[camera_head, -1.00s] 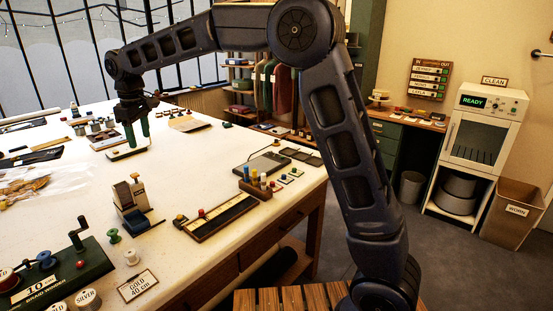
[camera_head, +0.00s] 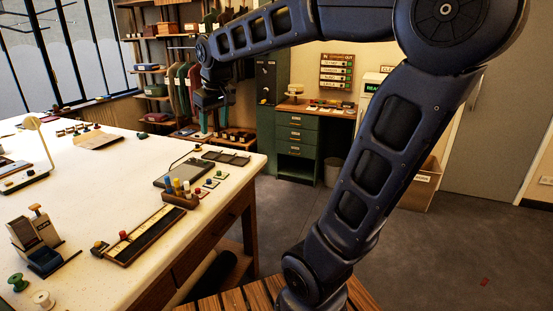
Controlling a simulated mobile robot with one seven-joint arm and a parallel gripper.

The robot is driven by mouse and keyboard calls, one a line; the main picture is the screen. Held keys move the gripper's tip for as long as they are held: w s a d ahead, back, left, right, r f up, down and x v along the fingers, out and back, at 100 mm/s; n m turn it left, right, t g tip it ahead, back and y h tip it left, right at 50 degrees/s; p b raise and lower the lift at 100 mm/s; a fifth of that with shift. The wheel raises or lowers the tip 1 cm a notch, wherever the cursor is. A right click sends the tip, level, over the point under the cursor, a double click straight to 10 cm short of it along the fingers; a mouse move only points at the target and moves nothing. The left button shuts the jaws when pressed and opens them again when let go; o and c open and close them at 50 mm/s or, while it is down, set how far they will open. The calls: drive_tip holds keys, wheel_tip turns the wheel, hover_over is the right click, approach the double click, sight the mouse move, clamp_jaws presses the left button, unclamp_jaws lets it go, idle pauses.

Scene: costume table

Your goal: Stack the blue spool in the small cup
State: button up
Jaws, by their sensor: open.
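I cannot make out a blue spool or a small cup for certain in the present view. A green spool (camera_head: 18,281) and a white spool (camera_head: 43,299) stand on the table at the lower left.
The white table (camera_head: 100,180) fills the left. A long black tray (camera_head: 145,236), a dark flat pad (camera_head: 180,170) and a brown-and-blue device (camera_head: 38,238) lie on it. Shelves with hanging clothes (camera_head: 185,85) and a green cabinet (camera_head: 300,140) stand behind. Open floor (camera_head: 450,255) lies right.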

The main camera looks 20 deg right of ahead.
drive_tip(key=s+d+f+m, duration=0.2)
drive_tip(key=s+d+f, duration=0.2)
drive_tip(key=s+d, duration=0.2)
drive_tip(key=s+d+f+m+t, duration=0.1)
drive_tip(key=s+d+f+m, duration=0.2)
drive_tip(key=s+d, duration=0.4)
drive_tip(key=shift+s+d+f+h, duration=0.25)
drive_tip(key=shift+d+f+h, duration=0.2)
drive_tip(key=shift+f, duration=0.3)
drive_tip(key=shift+c, duration=0.4)
idle(0.8)
